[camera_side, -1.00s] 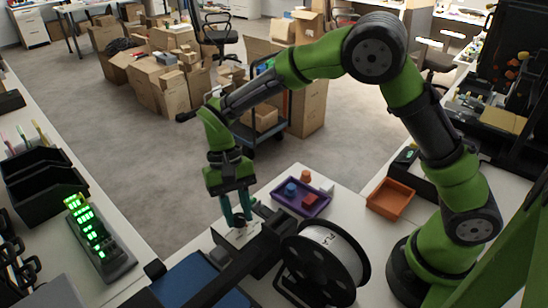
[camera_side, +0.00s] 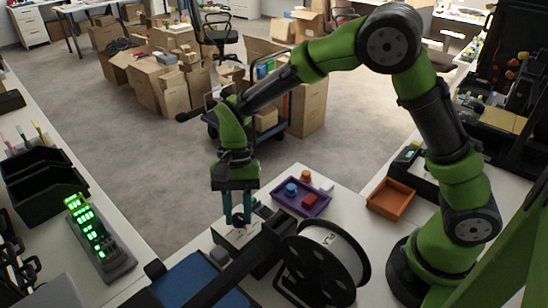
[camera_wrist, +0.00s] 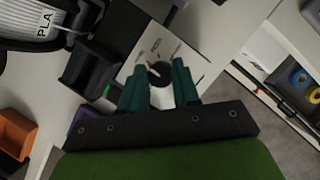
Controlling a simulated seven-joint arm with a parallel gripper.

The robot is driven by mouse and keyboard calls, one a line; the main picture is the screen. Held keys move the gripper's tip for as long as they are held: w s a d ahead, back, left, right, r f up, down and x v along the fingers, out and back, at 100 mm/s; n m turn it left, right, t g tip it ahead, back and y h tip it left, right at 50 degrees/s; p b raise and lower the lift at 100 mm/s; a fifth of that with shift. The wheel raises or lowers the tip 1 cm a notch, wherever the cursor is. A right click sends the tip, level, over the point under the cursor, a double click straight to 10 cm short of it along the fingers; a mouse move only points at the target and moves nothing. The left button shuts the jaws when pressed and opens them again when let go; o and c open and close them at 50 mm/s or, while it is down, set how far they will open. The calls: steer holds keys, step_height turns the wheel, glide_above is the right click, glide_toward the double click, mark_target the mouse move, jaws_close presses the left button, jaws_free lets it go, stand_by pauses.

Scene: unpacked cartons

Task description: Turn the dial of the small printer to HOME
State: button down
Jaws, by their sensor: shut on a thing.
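The small printer (camera_side: 236,236) is a pale box at the front of the bench. In the wrist view its white top panel (camera_wrist: 186,55) carries a round black dial (camera_wrist: 160,75). Small marks lie around the dial, too small to read, so I cannot tell which one it points at. My gripper (camera_side: 238,222) points down at the printer in the side view. In the wrist view its two teal fingers (camera_wrist: 160,70) stand on either side of the dial and are shut on it. The fingers hide part of the dial's sides.
A black spool stand with a white spool (camera_side: 330,247) is right of the printer. A purple tray (camera_side: 322,208) with small parts and an orange bin (camera_side: 391,198) lie behind. A long black bar (camera_side: 225,272) runs close to the printer.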

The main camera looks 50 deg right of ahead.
steer(key=shift+r, duration=0.1)
steer(key=c, duration=0.8)
jaws_free()
steer(key=v, duration=1.6)
steer(key=shift+w+d+r, duration=0.1)
steer(key=shift+r, duration=0.25)
